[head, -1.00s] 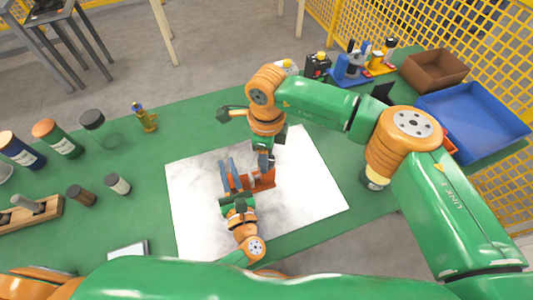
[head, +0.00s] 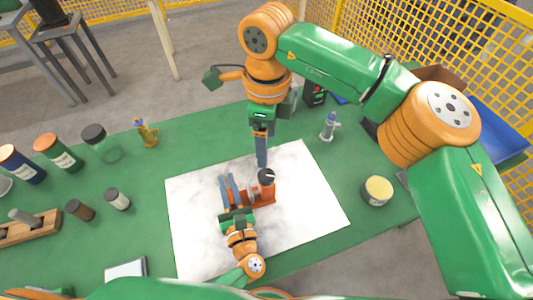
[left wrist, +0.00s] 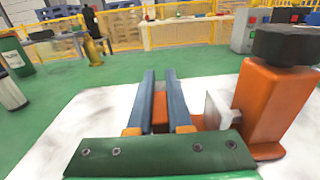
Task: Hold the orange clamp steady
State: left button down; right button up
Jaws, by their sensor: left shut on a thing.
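The orange clamp (head: 262,196) stands on a white marbled sheet (head: 305,205), with a black knob on top. It also shows in the left wrist view (left wrist: 273,105), its upright block and black knob at the right. My left gripper (head: 228,180) is shut on an orange part of the clamp, which shows between the two blue-grey fingers in the left wrist view (left wrist: 160,78). My right gripper (head: 262,163) points down just above and behind the knob, apparently clear of it. Its fingers overlap in this view, so their opening is hidden.
Several jars and bottles (head: 58,152) and a wooden rack (head: 30,232) stand at the left of the green table. A yellow-topped tin (head: 378,190) and a small grey bottle (head: 329,125) stand at the right. A blue bin (head: 490,125) is partly behind my right arm.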

dwell(0.3)
pick_arm(q)
jog(key=c, duration=0.8)
grip_release()
jog(key=shift+o, duration=0.2)
